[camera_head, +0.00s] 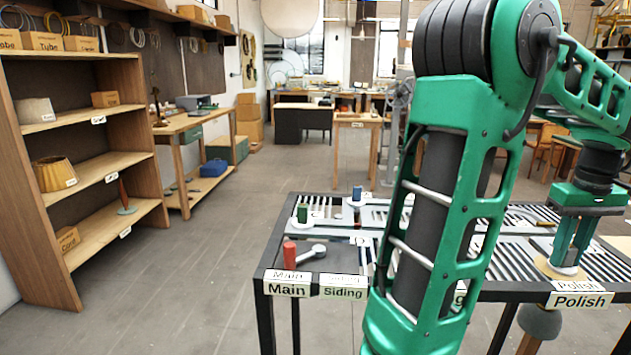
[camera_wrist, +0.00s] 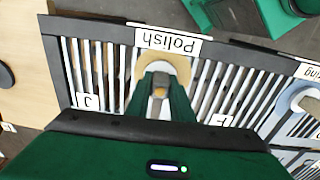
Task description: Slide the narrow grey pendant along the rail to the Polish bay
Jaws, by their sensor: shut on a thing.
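My gripper (camera_head: 566,264) reaches down to the slatted rail table at its right end, behind the Polish label (camera_head: 580,300). It is shut on a small upright stem, which I take to be the top of the narrow grey pendant; a tan disc (camera_head: 546,268) surrounds it at slat level. In the wrist view, my gripper (camera_wrist: 160,96) closes on the stem inside the tan disc (camera_wrist: 146,69), close to the Polish label (camera_wrist: 167,41). A grey rounded body (camera_head: 541,322) hangs below the table edge there; its link to the stem is hidden.
Red (camera_head: 290,254), green (camera_head: 303,213) and blue (camera_head: 357,193) cylinders stand on the table's left part, near the Main (camera_head: 287,289) and Siding (camera_head: 343,293) labels. My arm hides the table's middle. A shelf (camera_head: 95,180) stands at left, with clear floor (camera_head: 200,280) between.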

